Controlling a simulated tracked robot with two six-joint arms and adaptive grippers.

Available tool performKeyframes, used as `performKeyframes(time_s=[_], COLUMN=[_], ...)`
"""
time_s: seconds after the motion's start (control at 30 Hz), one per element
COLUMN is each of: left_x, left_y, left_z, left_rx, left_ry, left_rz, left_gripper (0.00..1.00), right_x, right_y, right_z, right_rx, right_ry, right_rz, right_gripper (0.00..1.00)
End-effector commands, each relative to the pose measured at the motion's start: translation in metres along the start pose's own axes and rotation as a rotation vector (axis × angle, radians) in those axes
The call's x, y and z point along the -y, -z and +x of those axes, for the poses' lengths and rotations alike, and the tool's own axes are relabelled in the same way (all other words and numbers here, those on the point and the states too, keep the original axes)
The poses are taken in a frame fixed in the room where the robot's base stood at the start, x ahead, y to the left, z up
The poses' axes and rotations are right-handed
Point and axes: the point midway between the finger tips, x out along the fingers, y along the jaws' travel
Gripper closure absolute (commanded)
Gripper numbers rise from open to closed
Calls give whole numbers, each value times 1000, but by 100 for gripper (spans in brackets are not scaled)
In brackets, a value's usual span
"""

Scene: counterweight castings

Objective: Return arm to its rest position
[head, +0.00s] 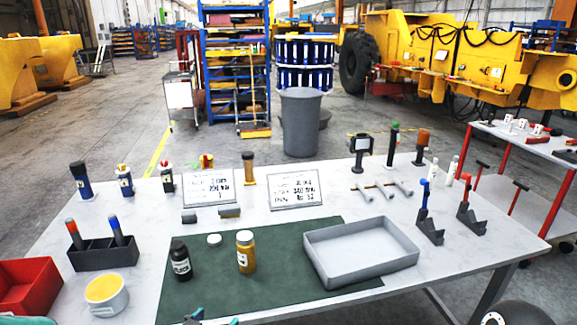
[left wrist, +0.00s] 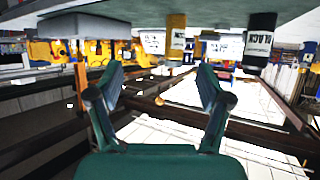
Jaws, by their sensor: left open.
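My left gripper (head: 212,319) shows only as teal fingertips at the bottom edge of the head view, at the mat's front edge. In the left wrist view the left gripper (left wrist: 160,78) is open, with its two teal fingers spread apart and nothing between them. The wrist picture is upside down, with the table along its top. A black bottle (head: 180,262) and a yellow bottle (head: 245,252) with a white cap stand upright on the green mat (head: 290,262). They also show in the left wrist view, the black bottle (left wrist: 260,42) and the yellow bottle (left wrist: 176,38), apart from the fingers. No right gripper shows.
A loose white cap (head: 214,240) lies on the mat. A grey tray (head: 362,282) stands at its right. A red bin (head: 28,288), a white tub with yellow contents (head: 106,294) and a black holder (head: 103,255) stand at left. Tools and sign cards line the table's back.

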Motion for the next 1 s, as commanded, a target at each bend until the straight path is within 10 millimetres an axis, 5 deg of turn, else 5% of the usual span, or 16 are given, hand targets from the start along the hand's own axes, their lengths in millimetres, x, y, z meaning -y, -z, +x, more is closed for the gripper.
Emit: performKeyframes(time_s=[0.27, 0.47, 0.73, 0.83, 1.0], left_x=[-13, -31, -81, -94, -99], left_y=[-74, -148, -279, -302, -310], left_z=[12, 8, -45, -68, -85], left_rx=[163, 357, 803, 934, 1026], left_ry=[-30, -57, -80, -65, -33], left_rz=[-59, -149, -403, -493, -587], left_gripper=[22, 22, 22, 22, 22], right_x=[0, 0, 0, 0, 0], right_y=[0, 0, 0, 0, 0], right_z=[0, 0, 0, 0, 0], right_rx=[-1, 0, 0, 0, 0], right_ry=[0, 0, 0, 0, 0], right_rz=[0, 0, 0, 0, 0], right_gripper=[21, 21, 21, 21, 21])
